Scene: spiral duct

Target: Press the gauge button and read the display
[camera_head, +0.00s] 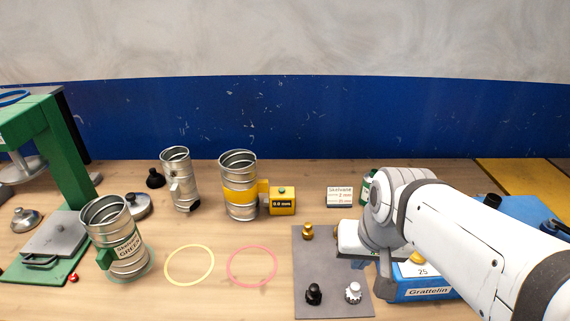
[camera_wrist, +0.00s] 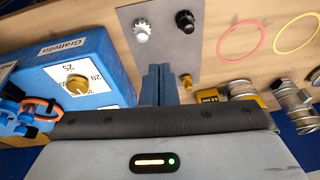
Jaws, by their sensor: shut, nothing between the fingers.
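The yellow gauge box (camera_head: 283,207) sits against the side of a metal duct with a yellow band (camera_head: 240,197), at the back middle of the table. A green button (camera_head: 282,190) is on its top. A small dark display is on its front, with digits too small to read surely. The gauge also shows in the wrist view (camera_wrist: 209,112), partly hidden by my gripper's body. My gripper (camera_wrist: 161,72) is shut and empty. In the head view it is right of and nearer than the gauge, mostly hidden by my own arm, and apart from the gauge.
A grey mat (camera_head: 313,270) below my gripper bears a brass piece (camera_head: 308,232), a black knob (camera_head: 314,294) and a white knob (camera_head: 353,292). The blue Grattelin box (camera_head: 425,293) stands right of it. Yellow and red rings (camera_head: 252,267) lie left. A duct marked green (camera_head: 118,240) stands farther left.

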